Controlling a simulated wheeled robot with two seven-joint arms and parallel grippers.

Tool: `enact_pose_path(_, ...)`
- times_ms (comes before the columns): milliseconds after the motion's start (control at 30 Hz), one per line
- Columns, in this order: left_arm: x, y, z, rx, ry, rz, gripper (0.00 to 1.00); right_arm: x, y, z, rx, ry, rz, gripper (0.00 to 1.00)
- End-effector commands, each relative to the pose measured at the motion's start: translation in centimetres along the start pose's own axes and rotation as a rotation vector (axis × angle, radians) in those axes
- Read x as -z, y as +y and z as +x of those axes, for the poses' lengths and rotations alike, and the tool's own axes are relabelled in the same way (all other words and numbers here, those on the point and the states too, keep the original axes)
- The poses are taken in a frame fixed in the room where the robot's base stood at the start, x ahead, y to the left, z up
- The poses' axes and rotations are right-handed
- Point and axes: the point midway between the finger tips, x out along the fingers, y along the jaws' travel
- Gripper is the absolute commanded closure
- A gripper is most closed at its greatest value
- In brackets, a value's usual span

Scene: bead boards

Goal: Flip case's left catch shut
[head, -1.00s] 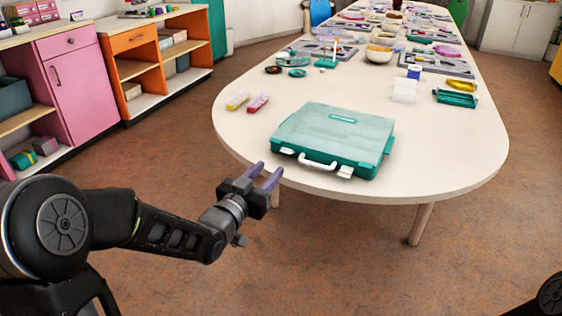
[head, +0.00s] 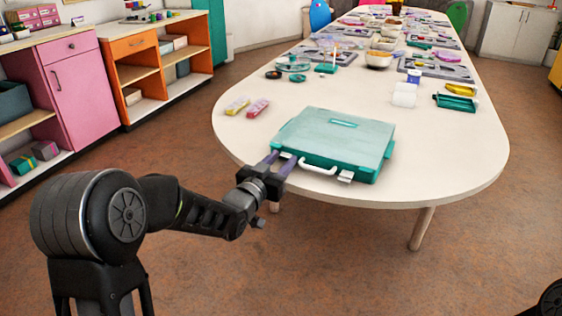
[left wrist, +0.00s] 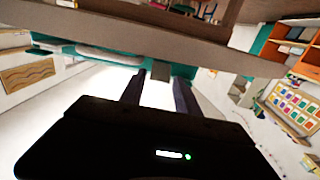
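The teal case (head: 345,135) with a pale lid lies closed on the white table near its front end, its white handle (head: 318,168) facing me. The left catch (head: 286,155) is white and partly hidden by my gripper's fingers. The right catch (head: 345,177) juts out from the front. My left gripper (head: 281,161) is open, its two purple fingers apart at the case's front left, beside the left catch. In the left wrist view a greyish tab (left wrist: 160,71), seemingly the catch, shows between the fingertips. I cannot tell whether they touch it. My right gripper is out of view.
The white table (head: 450,150) has free room right of the case. Yellow and pink boxes (head: 258,107) lie behind it to the left. Several boards and bowls fill the far end.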

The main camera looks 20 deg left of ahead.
Motion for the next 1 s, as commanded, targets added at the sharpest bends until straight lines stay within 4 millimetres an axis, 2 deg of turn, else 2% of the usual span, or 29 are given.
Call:
enact_pose_path(67,0.0,0.0,0.0,0.0,0.0,0.0,0.64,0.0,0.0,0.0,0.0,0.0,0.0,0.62)
enact_pose_path(500,0.0,0.0,0.0,0.0,0.0,0.0,1.0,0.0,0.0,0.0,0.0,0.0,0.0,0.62)
enact_pose_path(767,0.3,0.0,0.0,0.0,-0.007,0.0,1.0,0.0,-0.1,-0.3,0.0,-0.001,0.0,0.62)
enact_pose_path(1000,1.8,-0.1,0.3,0.001,-0.136,0.0,1.0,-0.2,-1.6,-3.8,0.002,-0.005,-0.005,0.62)
